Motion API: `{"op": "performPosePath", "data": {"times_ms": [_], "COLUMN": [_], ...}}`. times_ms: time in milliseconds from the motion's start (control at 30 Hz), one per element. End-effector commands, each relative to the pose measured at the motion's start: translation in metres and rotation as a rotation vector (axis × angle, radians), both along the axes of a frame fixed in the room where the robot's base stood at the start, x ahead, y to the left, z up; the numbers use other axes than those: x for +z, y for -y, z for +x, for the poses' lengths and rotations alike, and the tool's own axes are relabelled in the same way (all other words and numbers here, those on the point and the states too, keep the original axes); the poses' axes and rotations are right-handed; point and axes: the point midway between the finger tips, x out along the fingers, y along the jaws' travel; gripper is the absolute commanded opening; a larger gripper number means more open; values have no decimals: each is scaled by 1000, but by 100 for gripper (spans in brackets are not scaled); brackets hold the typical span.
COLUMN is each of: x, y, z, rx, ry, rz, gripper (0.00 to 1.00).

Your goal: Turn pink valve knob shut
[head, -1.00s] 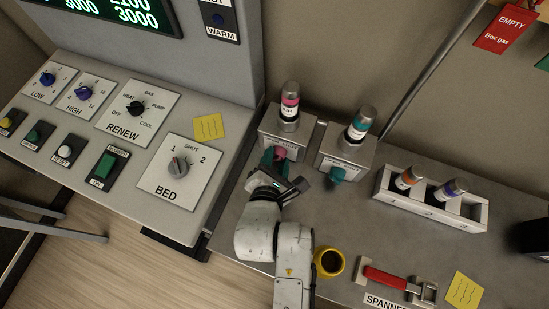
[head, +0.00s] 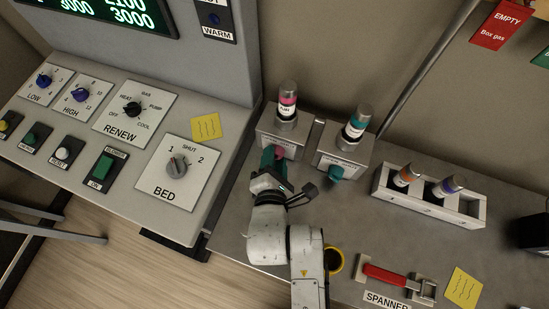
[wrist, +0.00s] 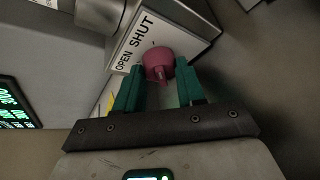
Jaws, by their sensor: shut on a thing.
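The pink valve knob (head: 280,153) sits on the front of the left metal valve block (head: 272,141), below a pink-banded bottle (head: 287,103). In the wrist view the pink knob (wrist: 158,64) is between the teal fingertips of my gripper (wrist: 158,80), which is shut on it. A small ridge on the knob points down in that picture. The plate (wrist: 140,42) beside it reads OPEN and SHUT. In the head view my gripper (head: 272,163) reaches up from below and partly hides the knob.
A second valve block with a teal knob (head: 336,173) stands close on the right. A yellow mug (head: 335,262) is partly behind my arm.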

Motion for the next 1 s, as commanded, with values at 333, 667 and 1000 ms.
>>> {"op": "performPosePath", "data": {"times_ms": [333, 667, 1000], "x": [-1, 3, 20], "y": [0, -1, -3], "z": [0, -12, -60], "rx": [-2, 1, 0], "ry": [-2, -2, -2], "rz": [-1, 0, 0], "gripper": [63, 63, 63]}}
